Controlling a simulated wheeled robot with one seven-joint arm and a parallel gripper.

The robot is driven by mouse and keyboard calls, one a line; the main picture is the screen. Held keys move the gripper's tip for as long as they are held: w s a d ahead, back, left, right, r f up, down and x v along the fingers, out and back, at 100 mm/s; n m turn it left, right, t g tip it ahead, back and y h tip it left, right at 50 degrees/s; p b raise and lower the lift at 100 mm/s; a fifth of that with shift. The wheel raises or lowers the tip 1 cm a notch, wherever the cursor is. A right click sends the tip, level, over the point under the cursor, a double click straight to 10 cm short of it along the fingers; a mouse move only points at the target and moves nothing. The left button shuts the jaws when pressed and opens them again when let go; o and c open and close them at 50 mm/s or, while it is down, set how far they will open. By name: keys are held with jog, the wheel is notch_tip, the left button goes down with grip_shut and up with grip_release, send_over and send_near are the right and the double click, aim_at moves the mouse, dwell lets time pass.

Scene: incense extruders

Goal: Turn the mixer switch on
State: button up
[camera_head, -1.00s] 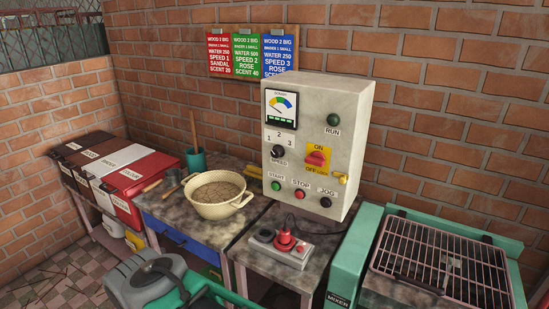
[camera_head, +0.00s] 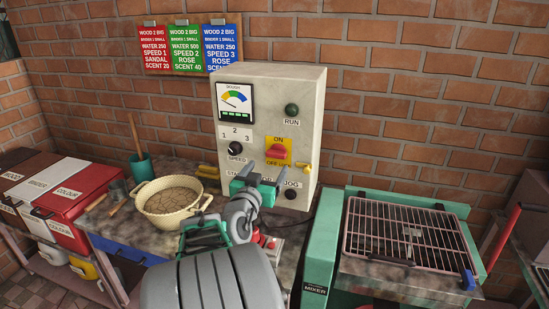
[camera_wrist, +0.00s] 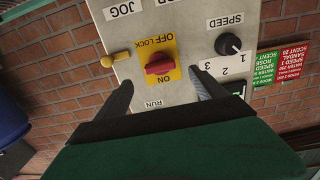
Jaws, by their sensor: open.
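The mixer's control box (camera_head: 305,98) is a pale grey panel standing on the bench against the brick wall. Its switch is a red rotary knob (camera_head: 279,151) on a yellow plate (camera_head: 286,143) marked ON at the top and OFF/LOCK at the bottom. In the wrist view the panel appears upside down, with the red knob (camera_wrist: 159,64) ahead of my gripper. My gripper (camera_head: 261,172) is open in front of the panel, just below and left of the knob in the head view. In the wrist view its two fingers (camera_wrist: 163,92) straddle the knob's line, with nothing between them.
A black speed knob (camera_head: 236,148) and a green RUN lamp (camera_head: 292,109) flank the switch. A cream bowl (camera_head: 172,200) is on the bench left; the green mixer with a grille (camera_head: 410,233) is right.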

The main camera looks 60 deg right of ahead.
aim_at(275, 156)
jog(key=d, duration=0.2)
jog(key=d+p, duration=0.1)
jog(key=d, duration=0.2)
jog(key=w+d+p, duration=0.1)
jog(key=d, duration=0.1)
jog(key=shift+d+r, duration=0.15)
jog(key=shift+d, duration=0.2)
jog(key=c, duration=1.4)
